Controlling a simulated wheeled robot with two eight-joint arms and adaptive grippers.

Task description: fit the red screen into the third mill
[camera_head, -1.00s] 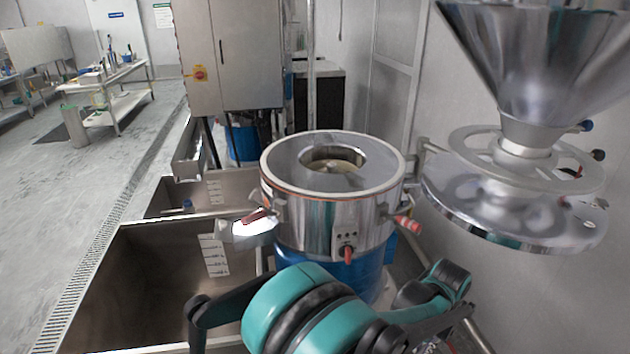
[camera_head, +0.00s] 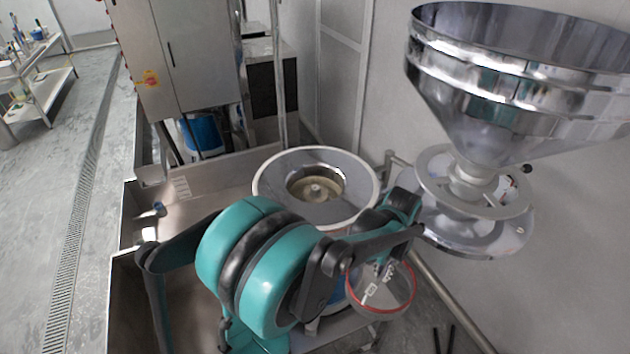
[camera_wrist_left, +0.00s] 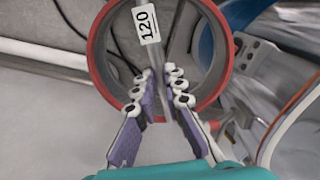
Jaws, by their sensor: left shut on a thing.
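The red screen (camera_head: 411,298) is a round ring with a red rim, hanging right of and below the open mill top in the head view. In the left wrist view the red screen (camera_wrist_left: 96,62) has a label reading 120 and a bar across its middle. My left gripper (camera_head: 381,268) is shut on this bar, and its fingers (camera_wrist_left: 163,80) show inside the ring. The mill (camera_head: 267,188) is a steel drum with an open round mouth and a pale part inside. My arm hides its lower front. My right gripper is not seen.
A large steel hopper (camera_head: 490,95) with a round lid plate (camera_head: 490,240) below it is swung aside, right of the mill. A grey cabinet (camera_head: 185,60) stands behind. A wall closes the right side.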

